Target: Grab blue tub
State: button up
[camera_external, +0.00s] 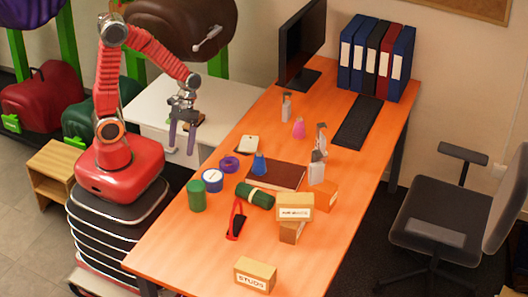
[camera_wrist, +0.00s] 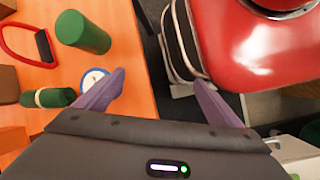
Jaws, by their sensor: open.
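The blue tub (camera_external: 212,181) is a short blue cylinder with a pale top, standing upright on the orange desk near its left edge. In the wrist view the blue tub (camera_wrist: 92,79) shows partly, with the left finger covering some of it. My gripper (camera_external: 182,147) is open and empty, with its purple fingers pointing down. It hangs above and behind the tub, near the desk's left edge. In the wrist view my gripper (camera_wrist: 158,80) spans the desk edge and the floor gap, with the tub at its left finger and not between the fingers.
A green cylinder (camera_external: 196,195) stands close beside the tub. A purple ring (camera_external: 229,163), a blue bottle (camera_external: 260,165) and a dark green roll (camera_external: 255,195) lie or stand nearby. A red-handled tool (camera_external: 236,220) and several boxes are farther forward. A white table (camera_external: 140,112) is behind.

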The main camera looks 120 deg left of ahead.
notch_tip(320, 180, down, 4)
jog(key=a+n+t+h, duration=0.1)
jog(key=n+t+h, duration=0.15)
jog(key=n, duration=0.25)
jog(key=n+t+h, duration=0.2)
jog(key=n+t, duration=0.4)
jog(key=n, duration=0.2)
send_near(211, 170)
jog(key=shift+s+f, duration=0.4)
jog(key=shift+s, duration=0.3)
jog(key=shift+w+r+n+t, duration=0.3)
jog(key=shift+r+n+t, duration=0.05)
jog(key=shift+r+n, duration=0.05)
jog(key=x, duration=0.8)
jog(key=shift+w+d+f, duration=0.15)
jog(key=shift+w, duration=0.1)
